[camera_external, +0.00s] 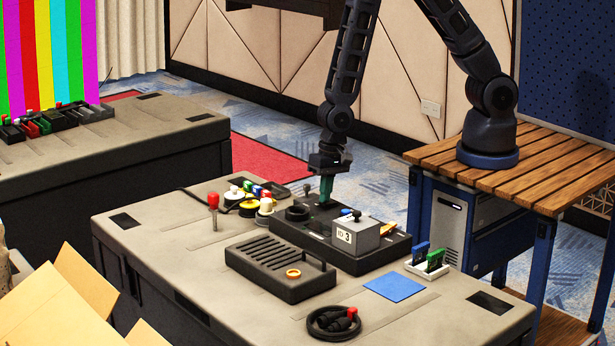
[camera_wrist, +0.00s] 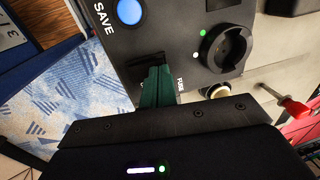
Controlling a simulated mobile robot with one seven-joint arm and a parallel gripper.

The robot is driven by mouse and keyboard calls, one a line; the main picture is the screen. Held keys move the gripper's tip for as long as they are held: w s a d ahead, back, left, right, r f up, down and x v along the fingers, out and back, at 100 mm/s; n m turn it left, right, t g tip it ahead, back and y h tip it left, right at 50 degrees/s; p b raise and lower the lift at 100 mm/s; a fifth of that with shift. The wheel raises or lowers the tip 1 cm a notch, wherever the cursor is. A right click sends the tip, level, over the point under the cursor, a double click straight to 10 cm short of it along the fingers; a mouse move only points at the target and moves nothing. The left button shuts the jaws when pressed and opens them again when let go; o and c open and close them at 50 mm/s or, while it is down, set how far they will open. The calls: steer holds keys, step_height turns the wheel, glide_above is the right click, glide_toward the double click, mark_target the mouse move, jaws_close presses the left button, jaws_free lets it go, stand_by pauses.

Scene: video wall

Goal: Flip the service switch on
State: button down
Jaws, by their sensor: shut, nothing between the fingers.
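A black control console (camera_external: 340,257) stands on the grey desk. In the wrist view its panel (camera_wrist: 190,60) carries a blue round button (camera_wrist: 129,11) marked SAVE, a black rotary knob (camera_wrist: 228,47) with a green and a white dot beside it, and a sideways label that seems to read FUSE. I cannot make out a service switch; my fingers cover part of the panel. My gripper (camera_external: 326,198) points down over the console's far-left part. Its green fingers, also in the wrist view (camera_wrist: 155,74), are together and empty, close to the panel; contact cannot be told.
A grey box marked ID 3 (camera_external: 355,236) sits on the console. A red-handled tool (camera_external: 213,200) and several coloured buttons (camera_external: 250,200) are to the left.

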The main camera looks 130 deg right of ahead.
mark_target(330, 199)
steer(key=shift+f, duration=0.15)
stand_by(0.3)
steer(key=shift+s, duration=0.75)
steer(key=shift+r, duration=0.2)
step_height(330, 199, up, 14)
steer(key=s, duration=0.2)
stand_by(0.7)
steer(key=shift+w+f, duration=0.25)
stand_by(0.5)
steer(key=shift+w+r, duration=0.15)
steer(key=shift+w, duration=0.25)
stand_by(0.5)
steer(key=f, duration=0.4)
steer(key=w+f, duration=0.1)
steer(key=f, duration=0.4)
steer(key=w+f, duration=0.1)
steer(key=f, duration=0.4)
steer(key=shift+w, duration=0.1)
